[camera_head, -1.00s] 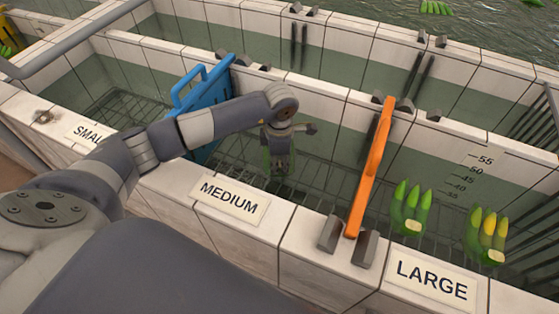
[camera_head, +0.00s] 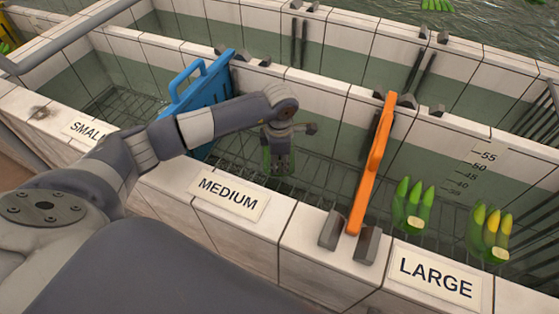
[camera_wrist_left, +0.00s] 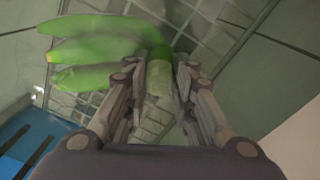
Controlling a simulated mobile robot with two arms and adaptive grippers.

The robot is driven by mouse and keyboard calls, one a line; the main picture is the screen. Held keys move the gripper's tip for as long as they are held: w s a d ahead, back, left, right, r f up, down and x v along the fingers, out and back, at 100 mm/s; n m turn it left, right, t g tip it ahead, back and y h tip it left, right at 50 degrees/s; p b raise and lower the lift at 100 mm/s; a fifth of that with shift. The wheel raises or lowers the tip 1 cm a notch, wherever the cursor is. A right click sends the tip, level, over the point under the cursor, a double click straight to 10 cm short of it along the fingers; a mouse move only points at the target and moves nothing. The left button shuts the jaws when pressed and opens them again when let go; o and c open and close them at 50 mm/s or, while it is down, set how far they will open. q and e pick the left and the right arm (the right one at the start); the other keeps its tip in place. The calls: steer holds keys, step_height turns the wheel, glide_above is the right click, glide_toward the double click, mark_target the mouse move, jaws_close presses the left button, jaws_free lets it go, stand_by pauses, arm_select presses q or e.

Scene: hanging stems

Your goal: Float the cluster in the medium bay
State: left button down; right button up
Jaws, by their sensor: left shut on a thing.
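My left gripper (camera_head: 280,165) reaches down into the medium bay, between the blue divider (camera_head: 203,100) and the orange divider (camera_head: 370,165). It is shut on the crown of a green banana cluster. In the left wrist view the cluster (camera_wrist_left: 92,52) extends to the left from the fingers (camera_wrist_left: 160,92), above a grid floor. In the head view the cluster is mostly hidden behind the gripper. I cannot tell whether it touches the water. The MEDIUM label (camera_head: 229,194) is on the near wall's top. My right gripper is not in view.
Two banana clusters, one green (camera_head: 412,205) and one green and yellow (camera_head: 489,233), are in the large bay by the LARGE label (camera_head: 437,273). The small bay (camera_head: 120,105) lies left of the blue divider. Metal brackets (camera_head: 347,238) stand on the near rim.

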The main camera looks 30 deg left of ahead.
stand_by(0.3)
arm_select(q)
steer(key=c, duration=1.3)
jaws_free()
steer(key=shift+s+f, duration=0.1)
steer(key=shift+f, duration=0.05)
steer(key=shift+s+d+r+p, duration=0.15)
steer(key=shift+r+p, duration=2.4)
steer(key=shift+r, duration=4.9)
steer(key=shift+s+r+p, duration=0.1)
steer(key=shift+r+p, duration=2.4)
steer(key=shift+r, duration=4.9)
